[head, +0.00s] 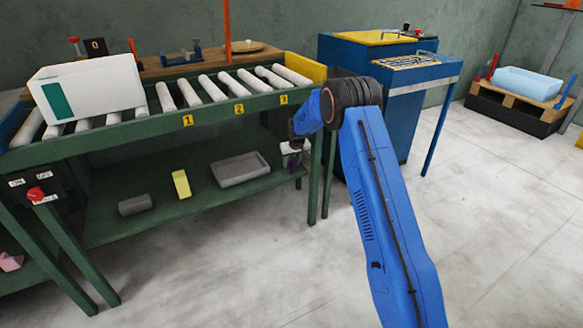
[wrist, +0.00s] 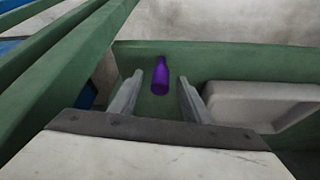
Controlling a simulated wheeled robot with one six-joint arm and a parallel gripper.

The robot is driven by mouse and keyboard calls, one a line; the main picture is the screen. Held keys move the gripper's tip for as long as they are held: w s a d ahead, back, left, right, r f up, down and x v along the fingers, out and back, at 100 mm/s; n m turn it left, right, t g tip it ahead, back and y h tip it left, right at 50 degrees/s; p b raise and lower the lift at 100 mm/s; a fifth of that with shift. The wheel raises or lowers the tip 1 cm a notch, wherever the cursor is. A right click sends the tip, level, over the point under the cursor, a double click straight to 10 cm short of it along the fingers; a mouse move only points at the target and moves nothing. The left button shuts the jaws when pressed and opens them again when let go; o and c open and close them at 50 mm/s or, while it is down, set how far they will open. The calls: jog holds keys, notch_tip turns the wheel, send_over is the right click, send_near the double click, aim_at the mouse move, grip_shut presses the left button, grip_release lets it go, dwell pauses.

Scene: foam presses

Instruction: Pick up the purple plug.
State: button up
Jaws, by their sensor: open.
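The purple plug (wrist: 160,78) is a small bottle-like piece with a narrow neck, in the wrist view over the green lower shelf (wrist: 135,54). It appears between the two grey fingers of my gripper (wrist: 159,84), with gaps on both sides. I cannot tell whether it stands or lies, or how far beyond the fingertips it is. In the head view my gripper (head: 291,160) is at the right end of the lower shelf (head: 150,214), under the roller table. The plug is hard to make out there.
A grey tray (head: 240,169) is left of my gripper on the shelf; it also shows in the wrist view (wrist: 265,104). A yellow block (head: 181,184) and a grey cylinder (head: 134,205) lie further left. Green table legs (head: 314,185) and the roller deck above limit the room.

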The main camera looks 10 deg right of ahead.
jog(key=shift+w+f, duration=0.15)
jog(key=shift+f, duration=0.15)
grip_shut()
jog(key=shift+r, duration=0.1)
